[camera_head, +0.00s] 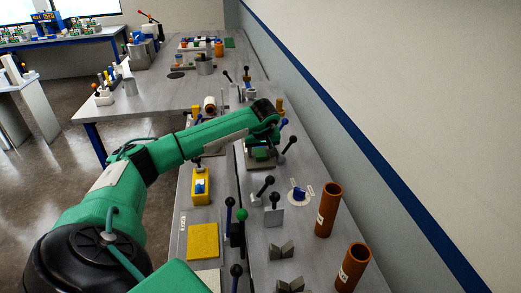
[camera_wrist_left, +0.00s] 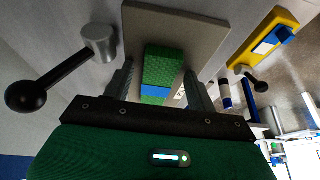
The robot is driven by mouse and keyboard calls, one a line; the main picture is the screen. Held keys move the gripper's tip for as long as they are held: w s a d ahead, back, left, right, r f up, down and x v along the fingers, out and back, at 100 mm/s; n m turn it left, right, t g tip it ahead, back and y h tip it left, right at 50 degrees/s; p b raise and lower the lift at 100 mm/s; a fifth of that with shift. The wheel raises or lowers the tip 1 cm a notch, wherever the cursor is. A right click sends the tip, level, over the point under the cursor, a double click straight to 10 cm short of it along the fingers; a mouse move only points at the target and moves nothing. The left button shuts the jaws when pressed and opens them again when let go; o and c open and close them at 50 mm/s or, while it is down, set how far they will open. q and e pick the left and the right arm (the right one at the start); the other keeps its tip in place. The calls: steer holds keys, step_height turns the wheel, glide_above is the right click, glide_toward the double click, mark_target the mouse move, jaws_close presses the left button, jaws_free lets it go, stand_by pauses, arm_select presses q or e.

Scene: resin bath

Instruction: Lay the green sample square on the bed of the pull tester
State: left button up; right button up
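The green sample square (camera_wrist_left: 166,63) shows between the fingers of my left gripper (camera_wrist_left: 160,75) in the left wrist view, against a grey plate (camera_wrist_left: 205,35). A blue band (camera_wrist_left: 157,91) crosses the green near the palm. Gaps show between the green piece and both fingers, so the gripper looks open around it. In the head view my left gripper (camera_head: 263,135) points down over a small device, where a bit of green (camera_head: 262,154) shows. I cannot tell for sure whether this device is the pull tester. My right gripper is not in view.
A black-knobbed lever (camera_wrist_left: 30,97) stands beside the plate in the wrist view. In the head view, a yellow device (camera_head: 201,186), a yellow square (camera_head: 203,242), several levers and two brown cylinders (camera_head: 328,208) (camera_head: 352,266) crowd the near bench. The wall bounds the right side.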

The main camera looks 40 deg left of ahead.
arm_select(q)
steer(key=shift+r, duration=0.3)
steer(key=b+v, duration=0.3)
steer(key=v, duration=0.8)
steer(key=shift+d+r+b, duration=0.2)
steer(key=shift+r+b, duration=0.15)
steer(key=shift+b, duration=0.05)
steer(key=shift+s, duration=0.15)
